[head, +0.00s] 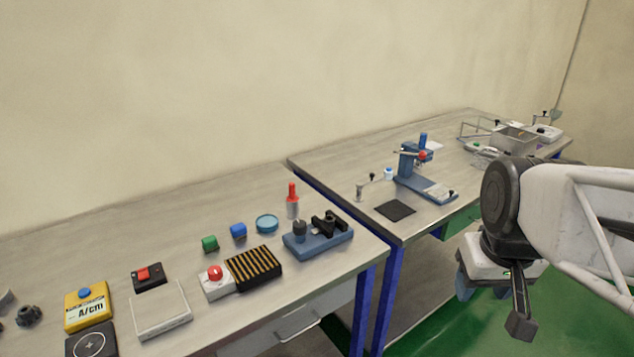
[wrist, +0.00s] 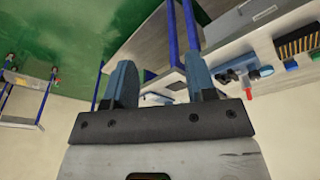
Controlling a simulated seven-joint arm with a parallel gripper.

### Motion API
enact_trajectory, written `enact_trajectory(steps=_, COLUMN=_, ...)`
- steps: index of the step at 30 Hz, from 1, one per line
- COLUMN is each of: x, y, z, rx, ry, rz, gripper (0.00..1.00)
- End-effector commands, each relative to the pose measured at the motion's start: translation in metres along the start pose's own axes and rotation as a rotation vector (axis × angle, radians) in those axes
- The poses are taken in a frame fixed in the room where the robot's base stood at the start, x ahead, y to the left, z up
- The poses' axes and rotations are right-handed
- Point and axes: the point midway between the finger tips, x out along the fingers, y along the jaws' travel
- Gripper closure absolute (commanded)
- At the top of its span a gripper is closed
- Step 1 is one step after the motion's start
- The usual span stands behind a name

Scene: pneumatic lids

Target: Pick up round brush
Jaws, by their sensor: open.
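An upright piece with a red handle and pale grey round lower part (head: 292,200) stands at the back of the near bench, behind a blue fixture. It may be the round brush; its bristles cannot be made out. Its red part (wrist: 249,86) also shows small at the right of the wrist view. My gripper (wrist: 161,82) is open, with two blue fingers apart and nothing between them. In the head view it hangs at the right, beyond the benches' front edge and far from the red-handled piece.
The blue fixture (head: 318,235) with black parts stands in front of the red-handled piece. A round teal dish (head: 266,223), blue block (head: 238,230) and striped black block (head: 254,268) are to its left. The far bench holds a blue press (head: 424,172).

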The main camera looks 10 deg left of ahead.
Motion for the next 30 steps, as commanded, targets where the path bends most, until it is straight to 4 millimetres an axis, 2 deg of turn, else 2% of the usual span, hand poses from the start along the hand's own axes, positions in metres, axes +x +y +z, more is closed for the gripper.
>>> enact_trajectory(steps=3, x=-0.004, y=-0.006, z=-0.032, rx=-0.078, ry=-0.011, rz=-0.007, gripper=0.49)
enact_trajectory(steps=15, x=-0.006, y=-0.033, z=-0.133, rx=-0.345, ry=-0.041, rz=-0.030, gripper=0.49)
enact_trajectory(steps=30, x=0.015, y=-0.088, z=-0.255, rx=-0.678, ry=-0.075, rz=-0.065, gripper=0.49)
